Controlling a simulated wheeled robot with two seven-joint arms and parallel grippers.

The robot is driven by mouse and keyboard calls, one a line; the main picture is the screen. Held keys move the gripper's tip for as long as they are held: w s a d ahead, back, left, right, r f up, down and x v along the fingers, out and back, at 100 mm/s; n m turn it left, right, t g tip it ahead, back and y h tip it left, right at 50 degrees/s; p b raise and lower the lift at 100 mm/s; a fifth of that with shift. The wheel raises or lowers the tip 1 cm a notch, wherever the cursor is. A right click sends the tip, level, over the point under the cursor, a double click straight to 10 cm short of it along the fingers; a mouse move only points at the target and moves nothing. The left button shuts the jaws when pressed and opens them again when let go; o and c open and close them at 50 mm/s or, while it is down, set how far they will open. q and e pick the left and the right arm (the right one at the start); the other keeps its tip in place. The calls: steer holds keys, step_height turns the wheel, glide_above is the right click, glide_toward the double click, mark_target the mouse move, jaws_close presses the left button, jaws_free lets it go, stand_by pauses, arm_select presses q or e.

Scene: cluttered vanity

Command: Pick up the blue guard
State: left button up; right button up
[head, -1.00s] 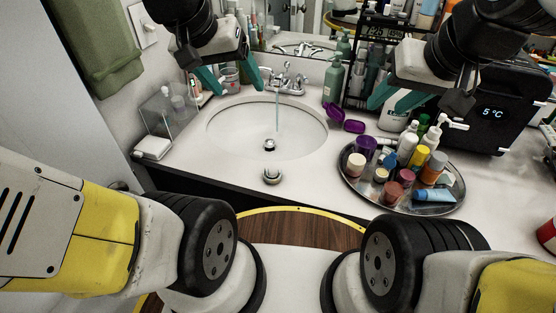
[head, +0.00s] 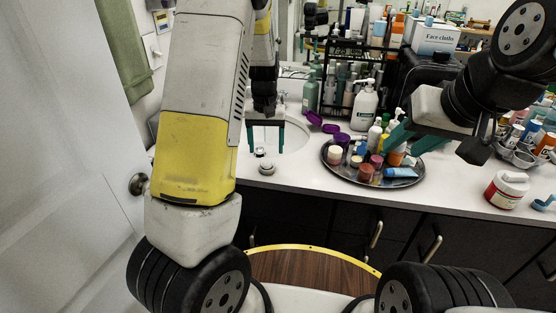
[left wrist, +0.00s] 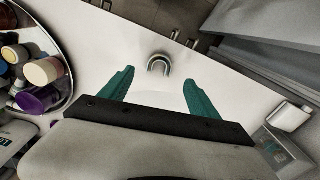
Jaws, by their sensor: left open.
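I cannot make out a blue guard for certain. A small blue item (head: 543,203) lies at the right edge of the counter in the head view. A blue tube (head: 401,173) lies on the round tray (head: 345,178).
The tray holds several jars and bottles. A white pump bottle (head: 364,106) and a black rack stand behind it. A red-and-white jar (head: 505,189) stands at the right. A small chrome piece (left wrist: 158,62) sits on the counter by the sink. Counter between tray and jar is clear.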

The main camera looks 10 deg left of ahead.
arm_select(q)
step_height(320, 180, down, 7)
steer(key=shift+f, duration=0.1)
steer(key=c, duration=1.4)
